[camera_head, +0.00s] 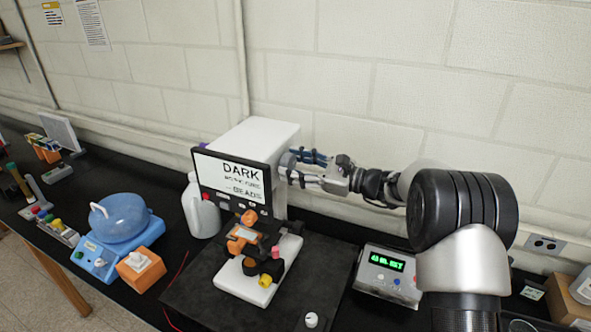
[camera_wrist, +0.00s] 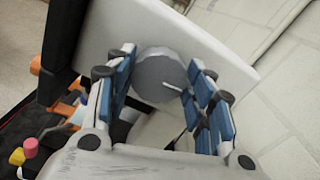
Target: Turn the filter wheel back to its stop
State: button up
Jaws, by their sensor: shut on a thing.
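The filter wheel is a grey round knob (camera_wrist: 160,74) with a white mark line, on the side of the white instrument housing (camera_head: 262,138). It also shows partly at the housing's right side in the head view (camera_head: 287,160). My gripper (camera_head: 303,166) reaches in from the right. In the wrist view its blue-padded fingers (camera_wrist: 160,85) stand on either side of the knob, shut on it. The white line points to the lower right, toward the right finger. The stop is not visible.
A display box (camera_head: 386,275) with green digits sits at right below my arm. The wall is close behind.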

jog(key=n+b, duration=0.1)
jog(key=b, duration=0.1)
jog(key=n+b, duration=0.2)
jog(key=b, duration=0.1)
jog(key=shift+s+f+b, duration=0.1)
jog(key=shift+f+b, duration=0.15)
jog(key=shift+b, duration=0.05)
jog(key=n+b, duration=0.5)
jog(key=b, duration=0.3)
jog(key=shift+n, duration=0.4)
jog(key=n+b, duration=0.7)
jog(key=b, duration=0.2)
jog(key=shift+a+n, duration=0.1)
jog(key=shift+n, duration=0.3)
jog(key=o, duration=1.1)
jog(key=shift+s, duration=0.1)
jog(key=shift+c, duration=0.2)
